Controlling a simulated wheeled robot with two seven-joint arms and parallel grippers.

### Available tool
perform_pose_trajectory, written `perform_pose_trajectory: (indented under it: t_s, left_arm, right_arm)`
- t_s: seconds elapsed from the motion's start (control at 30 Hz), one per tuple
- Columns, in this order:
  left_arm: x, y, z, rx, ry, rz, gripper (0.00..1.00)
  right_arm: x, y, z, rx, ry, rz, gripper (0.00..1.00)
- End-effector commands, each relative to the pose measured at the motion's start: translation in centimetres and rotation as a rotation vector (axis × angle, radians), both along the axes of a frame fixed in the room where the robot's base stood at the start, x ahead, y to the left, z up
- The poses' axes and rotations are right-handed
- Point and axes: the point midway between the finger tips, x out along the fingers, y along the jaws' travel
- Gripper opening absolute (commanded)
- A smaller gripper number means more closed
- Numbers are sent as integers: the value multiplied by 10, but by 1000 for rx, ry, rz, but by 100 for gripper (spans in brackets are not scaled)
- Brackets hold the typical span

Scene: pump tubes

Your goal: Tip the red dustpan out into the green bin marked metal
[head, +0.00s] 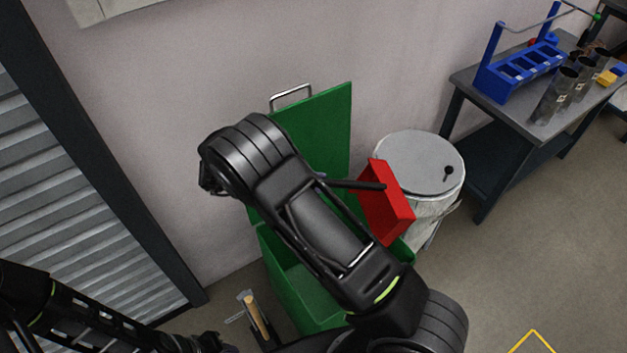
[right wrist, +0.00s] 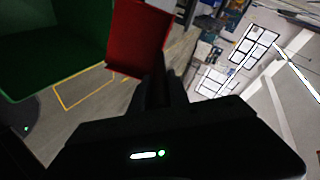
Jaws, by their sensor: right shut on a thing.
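The green bin (head: 300,290) stands against the wall with its lid (head: 318,130) raised. No metal marking shows on the parts I see. The red dustpan (head: 386,203) is steeply tilted at the bin's right side, partly over its rim as seen in the head view. It also shows in the right wrist view (right wrist: 137,38). My right gripper (right wrist: 163,92) is shut on the dustpan's dark handle (head: 356,184); my arm hides it in the head view. I cannot see anything in the pan.
A white round drum (head: 420,160) stands just right of the bin. A grey table (head: 490,105) with a blue rack (head: 520,68) and dark tubes is at the upper right. A wooden-handled tool (head: 257,315) stands at the bin's left. Floor at the lower right is clear.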

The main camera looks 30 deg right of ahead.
Motion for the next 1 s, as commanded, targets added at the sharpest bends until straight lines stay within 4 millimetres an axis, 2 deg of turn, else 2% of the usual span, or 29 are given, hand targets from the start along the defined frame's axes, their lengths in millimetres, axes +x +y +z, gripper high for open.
perform_pose_trajectory:
  t_s: [0.17, 0.8, 1.0]
  left_arm:
    - [0, 0, 0, 0, 0, 0, 32]
    - [0, 0, 0, 0, 0, 0, 32]
    - [0, 0, 0, 0, 0, 0, 32]
  right_arm:
    - [1, 0, 10, -3, -1, 1, 0]
    - [0, 0, 76, -3, -2, 1, 0]
    - [0, 0, 81, -2, 0, 0, 0]
